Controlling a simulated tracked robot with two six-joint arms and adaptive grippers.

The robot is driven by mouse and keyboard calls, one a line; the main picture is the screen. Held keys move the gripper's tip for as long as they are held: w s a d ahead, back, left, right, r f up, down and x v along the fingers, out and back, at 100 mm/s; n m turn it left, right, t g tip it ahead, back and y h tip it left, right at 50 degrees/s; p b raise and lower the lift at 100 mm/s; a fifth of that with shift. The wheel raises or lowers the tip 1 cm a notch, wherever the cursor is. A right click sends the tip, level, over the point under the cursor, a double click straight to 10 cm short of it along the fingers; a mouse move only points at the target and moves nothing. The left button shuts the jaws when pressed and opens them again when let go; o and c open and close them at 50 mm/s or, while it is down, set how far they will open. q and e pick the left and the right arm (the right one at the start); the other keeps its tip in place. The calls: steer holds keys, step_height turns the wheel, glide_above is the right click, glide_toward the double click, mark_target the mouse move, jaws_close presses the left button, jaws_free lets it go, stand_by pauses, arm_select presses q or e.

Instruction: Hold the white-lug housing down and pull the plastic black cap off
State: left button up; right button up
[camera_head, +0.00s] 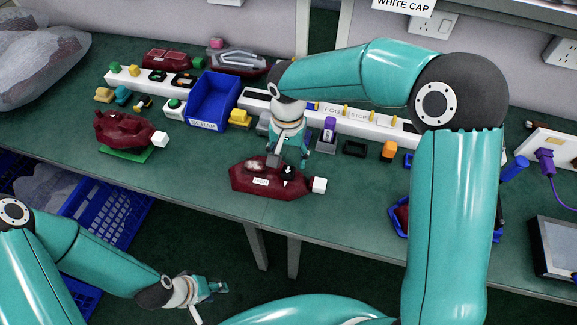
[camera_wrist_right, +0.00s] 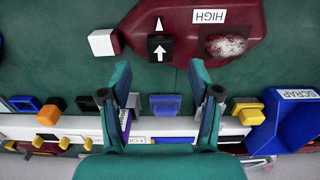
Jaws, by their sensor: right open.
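A dark red housing (camera_head: 254,184) with a white lug (camera_head: 319,185) at its right end lies near the table's front edge. In the right wrist view the housing (camera_wrist_right: 185,20) carries a HIGH label and the white lug (camera_wrist_right: 103,43). The black cap (camera_head: 288,173) sits on the housing; in the wrist view the cap (camera_wrist_right: 160,48) has a white arrow facing a matching arrow on the housing. My right gripper (camera_head: 289,154) is open and empty above the housing, its fingers (camera_wrist_right: 159,70) apart. My left gripper (camera_head: 216,288) is low, off the table's front, well away from the housing; its opening is unclear.
Another dark red housing (camera_head: 120,130) with a white lug lies on a green mat at left. A blue SCRAP bin (camera_head: 212,100) stands behind. A white rail (camera_head: 365,124) with small parts runs along the back. Bare table lies between the two housings.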

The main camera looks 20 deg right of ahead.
mark_target(288, 169)
steer(key=shift+f, duration=2.65)
